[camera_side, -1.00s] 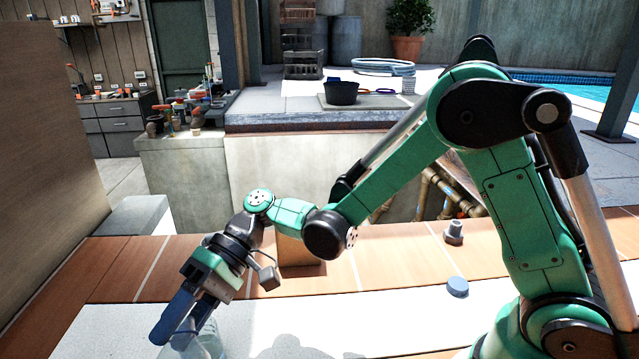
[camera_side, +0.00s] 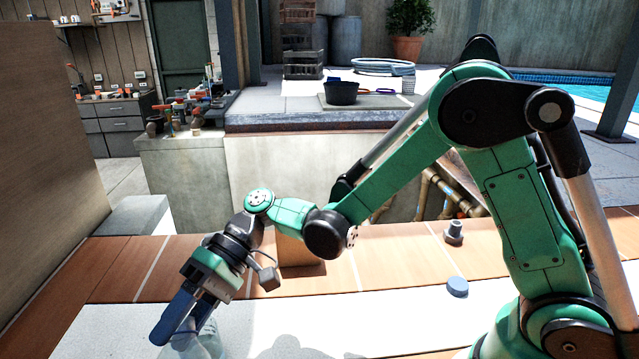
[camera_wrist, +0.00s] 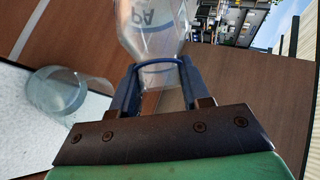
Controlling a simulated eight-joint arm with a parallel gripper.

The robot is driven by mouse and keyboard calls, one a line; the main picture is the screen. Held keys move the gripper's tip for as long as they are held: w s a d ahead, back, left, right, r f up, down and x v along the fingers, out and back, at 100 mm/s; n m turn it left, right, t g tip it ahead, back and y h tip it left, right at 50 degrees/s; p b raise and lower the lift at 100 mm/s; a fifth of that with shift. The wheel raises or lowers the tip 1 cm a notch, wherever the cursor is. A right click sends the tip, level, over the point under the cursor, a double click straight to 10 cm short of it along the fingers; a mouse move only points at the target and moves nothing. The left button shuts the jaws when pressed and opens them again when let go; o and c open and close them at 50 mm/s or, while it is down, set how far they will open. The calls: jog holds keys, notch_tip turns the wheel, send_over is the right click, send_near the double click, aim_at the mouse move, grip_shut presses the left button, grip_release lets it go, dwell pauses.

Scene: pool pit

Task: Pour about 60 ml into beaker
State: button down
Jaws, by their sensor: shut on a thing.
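My gripper (camera_wrist: 157,85) is shut on a clear bottle (camera_wrist: 152,38) with dark letters on its side. The bottle's narrower end sits between the fingers in the wrist view, and its wider body extends past the top edge. I cannot tell whether liquid is in it. A clear beaker (camera_wrist: 62,92) stands apart to the left, on the white surface. In the side view my gripper's blue fingers (camera_side: 180,318) are low at the left. Clear glass (camera_side: 203,342) shows beside the fingers, cut by the bottom edge; I cannot tell which vessel it is.
A white mat (camera_side: 270,325) lies on the tiled ledge (camera_side: 130,268). A round blue-grey cap (camera_side: 457,287) and a grey fitting (camera_side: 453,232) sit at the right. A tan block (camera_side: 298,252) stands behind my wrist.

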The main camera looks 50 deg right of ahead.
jog(key=shift+s+f+n+t+h, duration=0.15)
jog(key=shift+f+n+t+h, duration=0.2)
jog(key=shift+n+t+h, duration=0.35)
jog(key=shift+r+n+t+h, duration=0.3)
jog(key=shift+r+t+h, duration=0.1)
jog(key=shift+r+t, duration=0.2)
jog(key=shift+s+a+r+n+t+h+p, duration=0.1)
jog(key=shift+s+r+n+t+h+p, duration=0.1)
jog(key=shift+r+n+t+h+p, duration=0.2)
jog(key=shift+s+a+f+n+t+h, duration=0.35)
jog(key=shift+s+f+t, duration=0.15)
jog(key=shift+s, duration=0.1)
jog(key=shift+s+a+r+n+t+h+p, duration=0.2)
jog(key=shift+s+a+n+t+h, duration=0.2)
jog(key=shift+s+t, duration=0.25)
jog(key=shift+s+a+r+n+t+h+p, duration=0.15)
jog(key=shift+s+a+n+t+h+p, duration=0.15)
jog(key=shift+s+t, duration=0.3)
jog(key=shift+s+a+f+n+t+h, duration=0.1)
jog(key=shift+s+a+n+t+h, duration=0.15)
jog(key=shift+s+a+t+h, duration=0.25)
jog(key=shift+d+t, duration=0.1)
jog(key=shift+t, duration=0.15)
